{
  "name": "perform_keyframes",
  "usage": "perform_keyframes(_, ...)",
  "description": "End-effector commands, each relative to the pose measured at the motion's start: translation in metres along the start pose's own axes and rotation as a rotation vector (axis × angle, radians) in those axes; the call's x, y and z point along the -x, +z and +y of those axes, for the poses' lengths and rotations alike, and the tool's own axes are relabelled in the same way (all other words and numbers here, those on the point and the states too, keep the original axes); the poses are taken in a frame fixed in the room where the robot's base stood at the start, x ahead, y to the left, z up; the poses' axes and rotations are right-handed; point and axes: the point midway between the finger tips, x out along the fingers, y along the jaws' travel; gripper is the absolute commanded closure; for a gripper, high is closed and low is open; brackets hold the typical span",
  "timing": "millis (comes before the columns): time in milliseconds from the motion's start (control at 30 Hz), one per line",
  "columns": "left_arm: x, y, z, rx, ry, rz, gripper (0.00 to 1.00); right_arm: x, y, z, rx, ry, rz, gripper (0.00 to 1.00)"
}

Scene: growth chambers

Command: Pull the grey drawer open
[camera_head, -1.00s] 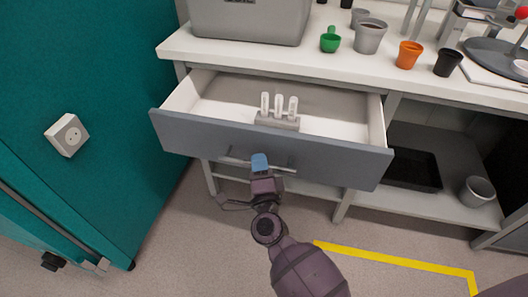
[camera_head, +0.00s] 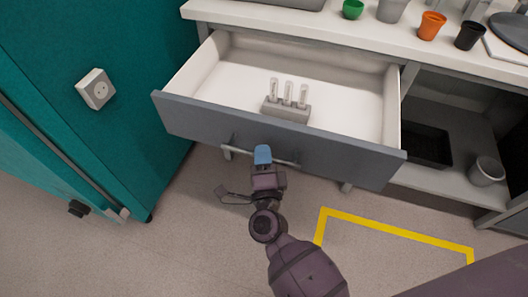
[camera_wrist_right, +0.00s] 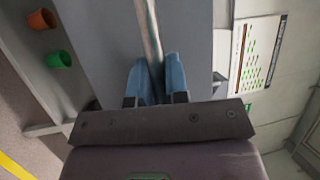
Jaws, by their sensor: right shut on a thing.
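The grey drawer (camera_head: 330,158) stands well open under the white worktop, with its pale interior showing. Its bar handle (camera_head: 286,162) runs along the front. My right gripper (camera_head: 263,156) is at the drawer front, shut on the handle. In the right wrist view the bar of the handle (camera_wrist_right: 152,35) runs between the two blue fingertips of the right gripper (camera_wrist_right: 156,78). My left gripper is not in view.
A small grey rack with white-topped tubes (camera_head: 286,108) stands inside the drawer. A teal cabinet (camera_head: 80,150) is close on the left. Cups, including an orange cup (camera_head: 431,25), stand on the worktop (camera_head: 330,32). Floor with yellow tape (camera_head: 400,234) is clear in front.

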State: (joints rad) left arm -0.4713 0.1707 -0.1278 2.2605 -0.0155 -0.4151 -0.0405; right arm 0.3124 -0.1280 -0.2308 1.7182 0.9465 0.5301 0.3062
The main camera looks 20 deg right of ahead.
Motion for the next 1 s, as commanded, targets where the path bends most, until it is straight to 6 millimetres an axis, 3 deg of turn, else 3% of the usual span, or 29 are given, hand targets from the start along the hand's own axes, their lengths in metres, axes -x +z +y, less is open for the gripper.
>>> perform_keyframes(267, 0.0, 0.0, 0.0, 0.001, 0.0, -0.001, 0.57, 0.0, 0.0, 0.0, 0.0, 0.0, 0.0, 1.0)
perform_keyframes(300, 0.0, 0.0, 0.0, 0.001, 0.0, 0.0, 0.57, 0.0, 0.0, 0.0, 0.0, 0.0, 0.0, 0.79)
perform_keyframes(433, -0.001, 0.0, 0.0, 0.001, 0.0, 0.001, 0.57, 0.0, 0.0, 0.0, 0.0, 0.0, 0.0, 0.6)
perform_keyframes(767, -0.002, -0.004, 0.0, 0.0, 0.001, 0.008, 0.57, 0.003, 0.0, 0.0, 0.0, 0.001, 0.0, 0.6)
perform_keyframes(1000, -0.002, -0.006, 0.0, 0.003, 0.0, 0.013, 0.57, 0.032, 0.0, 0.0, 0.002, 0.002, -0.001, 0.6)
